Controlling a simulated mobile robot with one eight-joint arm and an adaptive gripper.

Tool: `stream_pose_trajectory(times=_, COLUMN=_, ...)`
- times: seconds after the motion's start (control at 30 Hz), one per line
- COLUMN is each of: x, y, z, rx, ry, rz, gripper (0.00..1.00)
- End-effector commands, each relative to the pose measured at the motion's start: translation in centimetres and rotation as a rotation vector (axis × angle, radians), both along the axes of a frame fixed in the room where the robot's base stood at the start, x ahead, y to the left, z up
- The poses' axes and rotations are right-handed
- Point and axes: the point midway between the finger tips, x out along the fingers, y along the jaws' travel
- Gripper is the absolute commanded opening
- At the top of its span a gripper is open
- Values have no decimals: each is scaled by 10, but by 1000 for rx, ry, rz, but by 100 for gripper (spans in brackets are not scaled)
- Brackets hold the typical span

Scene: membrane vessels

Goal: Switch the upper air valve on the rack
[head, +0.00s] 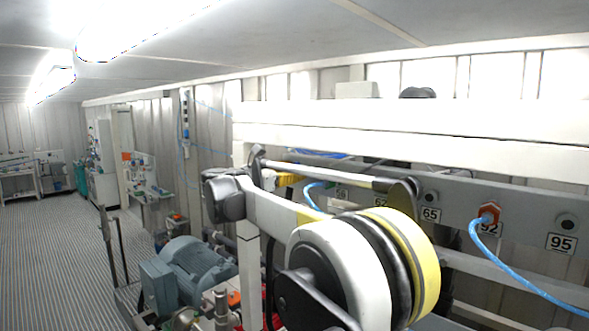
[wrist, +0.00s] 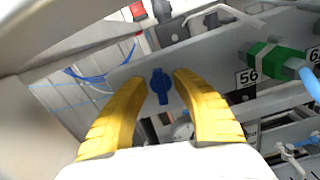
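In the wrist view, a blue valve handle (wrist: 160,86) sits on a grey rack panel (wrist: 215,52). My gripper (wrist: 167,78) has two yellow fingers spread apart, with the blue handle showing between them. The fingers look open and hold nothing; whether they touch the handle cannot be told. In the head view, my arm crosses in front of the rack, and a small yellow part of my gripper (head: 289,179) shows behind it. The blue handle is hidden there.
A green fitting (wrist: 272,57) with a blue hose is right of the handle, by the label 56. In the head view, a white beam (head: 400,125) runs above the numbered panel, and a red fitting (head: 489,213) carries a blue hose. A blue-grey motor (head: 195,268) stands lower left. Open floor lies far left.

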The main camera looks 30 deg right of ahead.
Motion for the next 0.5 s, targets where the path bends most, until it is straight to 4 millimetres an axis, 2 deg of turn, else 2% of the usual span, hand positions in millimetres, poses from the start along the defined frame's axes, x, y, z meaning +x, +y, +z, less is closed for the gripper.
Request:
stream_pose_trajectory(times=0.13, x=0, y=0, z=0, rx=0, ry=0, rz=0, gripper=32)
stream_pose_trajectory(times=0.23, x=0, y=0, z=0, rx=0, ry=0, rz=0, gripper=2)
stream_pose_trajectory(times=0.5, x=0, y=0, z=0, rx=0, ry=-1, rz=0, gripper=0)
